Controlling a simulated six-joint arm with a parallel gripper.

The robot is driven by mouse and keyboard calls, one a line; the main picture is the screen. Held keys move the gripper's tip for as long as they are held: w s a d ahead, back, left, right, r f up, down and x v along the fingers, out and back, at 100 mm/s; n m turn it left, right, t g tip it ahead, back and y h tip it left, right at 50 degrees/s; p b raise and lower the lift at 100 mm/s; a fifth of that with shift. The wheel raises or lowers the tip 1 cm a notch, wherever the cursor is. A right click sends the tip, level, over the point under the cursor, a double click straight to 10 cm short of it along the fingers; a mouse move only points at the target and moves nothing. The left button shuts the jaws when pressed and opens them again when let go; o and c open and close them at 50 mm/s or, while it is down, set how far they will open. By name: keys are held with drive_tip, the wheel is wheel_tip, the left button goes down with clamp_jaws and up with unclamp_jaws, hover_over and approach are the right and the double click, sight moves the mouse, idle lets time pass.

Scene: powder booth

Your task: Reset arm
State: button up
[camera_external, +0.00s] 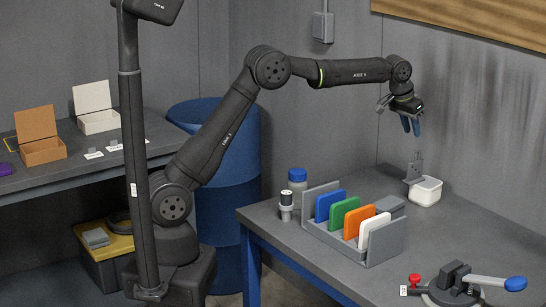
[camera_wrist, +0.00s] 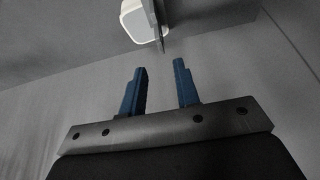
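My gripper (camera_external: 411,124) hangs above the back of the grey table (camera_external: 290,232), with its blue fingers pointing down. In the wrist view my gripper (camera_wrist: 160,72) shows both blue fingers apart with nothing between them. A white container (camera_external: 426,191) stands on the table below the gripper, and a grey upright piece (camera_external: 415,165) stands at its left side. The white container also shows at the top of the wrist view (camera_wrist: 135,22), past the fingertips.
A grey rack (camera_external: 388,243) holds blue, green, orange and white panels. A blue-lidded jar (camera_external: 297,178) and a small cup (camera_external: 286,207) stand left of it. A clamp with a blue handle (camera_external: 515,284) is at front right. A dark post (camera_external: 134,150) stands at left.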

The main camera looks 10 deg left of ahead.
sight(419, 150)
drive_tip(key=shift+s+r, duration=0.1)
drive_tip(key=shift+r, duration=0.1)
drive_tip(key=x, duration=1.2)
drive_tip(key=shift+f, duration=0.25)
wheel_tip(419, 150, up, 3)
drive_tip(key=shift+a+f, duration=0.1)
drive_tip(key=shift+f, duration=0.05)
drive_tip(key=shift+r, duration=0.7)
